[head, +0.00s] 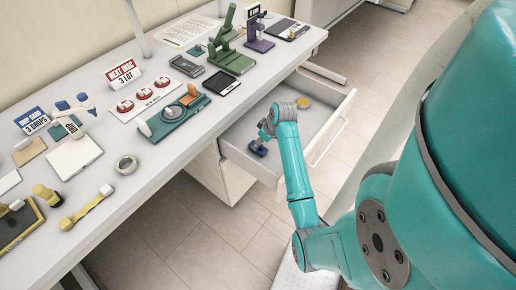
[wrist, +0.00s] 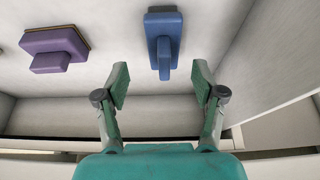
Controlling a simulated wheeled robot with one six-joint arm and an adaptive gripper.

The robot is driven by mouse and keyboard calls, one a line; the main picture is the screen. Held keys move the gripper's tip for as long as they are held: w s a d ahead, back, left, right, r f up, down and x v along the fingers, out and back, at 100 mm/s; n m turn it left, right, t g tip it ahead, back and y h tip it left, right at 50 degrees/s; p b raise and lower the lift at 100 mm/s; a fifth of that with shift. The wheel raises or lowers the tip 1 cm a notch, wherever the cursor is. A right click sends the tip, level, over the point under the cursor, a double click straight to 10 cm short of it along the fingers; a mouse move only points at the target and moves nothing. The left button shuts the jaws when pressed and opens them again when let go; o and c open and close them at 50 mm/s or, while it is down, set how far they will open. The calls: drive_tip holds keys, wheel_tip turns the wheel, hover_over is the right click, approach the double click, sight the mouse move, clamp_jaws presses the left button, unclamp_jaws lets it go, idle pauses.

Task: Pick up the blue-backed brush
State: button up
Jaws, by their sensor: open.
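A blue block-like thing with a raised handle, which looks like the blue-backed brush (wrist: 164,28), lies on the floor of the open drawer. It also shows in the head view (head: 258,149), partly behind my gripper. Its bristles are hidden. My gripper (wrist: 161,84) is open and empty, with the brush beyond its fingertips and roughly centred between them. In the head view my gripper (head: 266,132) reaches down into the drawer above the brush.
A purple handled thing (wrist: 55,50) with a tan edge lies left of the brush in the drawer. A yellow round thing (head: 304,102) lies farther back in the drawer (head: 334,122). Drawer walls stand close around. The table (head: 190,141) above holds several tools and signs.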

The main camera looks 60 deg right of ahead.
drive_tip(key=x, duration=0.5)
drive_tip(key=shift+w+a, duration=0.2)
clamp_jaws()
drive_tip(key=shift+r, duration=0.15)
wheel_tip(320, 180, up, 18)
idle(0.5)
